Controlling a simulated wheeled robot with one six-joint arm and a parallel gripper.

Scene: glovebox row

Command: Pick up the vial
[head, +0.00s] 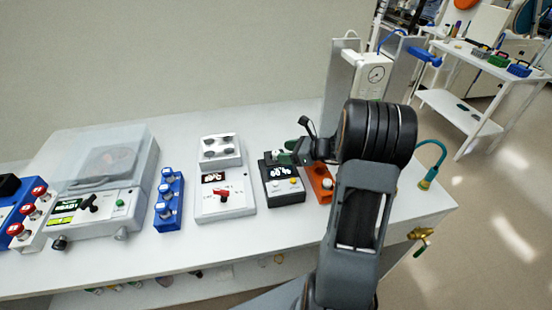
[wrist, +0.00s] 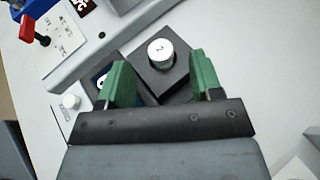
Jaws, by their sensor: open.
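A vial with a pale, marked cap (wrist: 160,51) stands in a black square block (wrist: 162,75) in the wrist view. My gripper (wrist: 162,80) is open, with its green fingers on either side of the block. The cap shows beyond the fingertips in the gap between them, and nothing is gripped. In the head view my gripper (head: 290,153) is over the back of a black device (head: 282,186) with a lit display.
A white device with a red switch (head: 223,203) stands left of the black one. An orange block (head: 319,183) is partly behind my arm. The bench front (head: 215,250) is clear.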

